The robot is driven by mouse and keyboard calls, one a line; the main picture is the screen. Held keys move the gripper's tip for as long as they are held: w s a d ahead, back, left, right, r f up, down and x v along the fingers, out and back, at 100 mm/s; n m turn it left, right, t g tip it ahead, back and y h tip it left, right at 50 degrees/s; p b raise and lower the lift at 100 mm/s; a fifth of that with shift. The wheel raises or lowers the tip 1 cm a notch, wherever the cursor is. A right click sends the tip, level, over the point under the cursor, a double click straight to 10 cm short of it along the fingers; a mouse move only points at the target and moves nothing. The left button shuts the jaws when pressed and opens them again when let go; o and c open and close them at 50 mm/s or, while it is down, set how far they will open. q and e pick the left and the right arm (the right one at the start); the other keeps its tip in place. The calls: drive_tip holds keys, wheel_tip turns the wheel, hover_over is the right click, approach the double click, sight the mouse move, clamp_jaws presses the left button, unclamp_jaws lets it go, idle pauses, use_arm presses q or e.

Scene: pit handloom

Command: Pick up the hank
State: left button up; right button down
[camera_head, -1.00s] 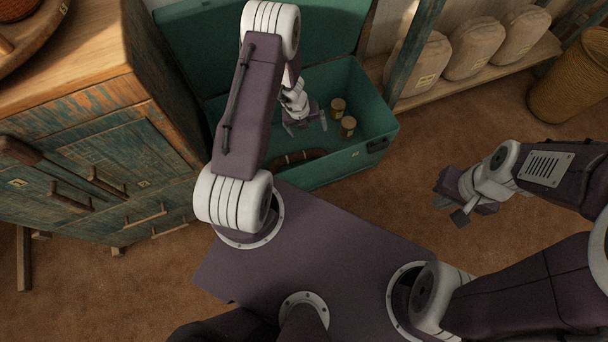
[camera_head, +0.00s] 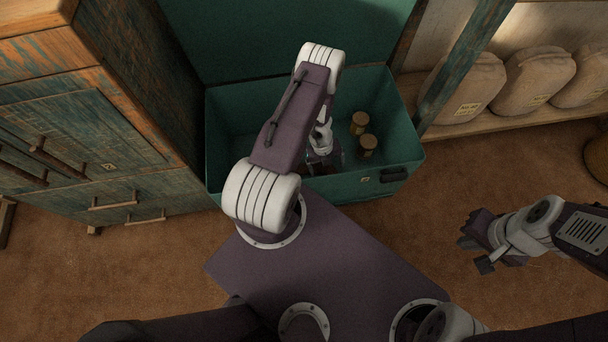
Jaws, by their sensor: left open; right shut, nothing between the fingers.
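My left gripper (camera_head: 324,162) is open and reaches down inside the green chest (camera_head: 232,135), partly hidden behind my own forearm. A brown bundle, possibly the hank, lay near the chest's front wall in the earlier view. It is now hidden, or nearly so, behind my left arm and the front wall. I cannot tell whether the gripper touches it. My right gripper (camera_head: 474,256) is shut and empty, out over the floor to the right of the chest.
Two small spools (camera_head: 368,145) stand at the right in the chest. The lid is raised at the back. A worn wooden cabinet (camera_head: 95,120) stands close on the left. Several sacks (camera_head: 532,80) sit on a low shelf (camera_head: 490,118).

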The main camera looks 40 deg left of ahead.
sight(329, 173)
use_arm(q)
drive_tip(key=f+b, duration=0.2)
drive_tip(key=d+f+b, duration=0.1)
drive_tip(key=f+b, duration=0.1)
drive_tip(key=f, duration=0.1)
drive_tip(key=shift+w+f, duration=0.1)
drive_tip(key=shift+w, duration=0.1)
drive_tip(key=shift+r, duration=0.2)
drive_tip(key=c, duration=1.8)
drive_tip(key=shift+o, duration=0.2)
drive_tip(key=shift+r+p, duration=0.65)
drive_tip(key=shift+p, duration=0.15)
drive_tip(key=shift+w+a+p, duration=0.5)
drive_tip(key=shift+w, duration=0.05)
drive_tip(key=shift+w+a, duration=0.85)
drive_tip(key=shift+a, duration=0.15)
wheel_tip(329, 173, up, 14)
drive_tip(key=p, duration=0.8)
drive_tip(key=shift+s+f, duration=0.1)
drive_tip(key=shift+f, duration=0.05)
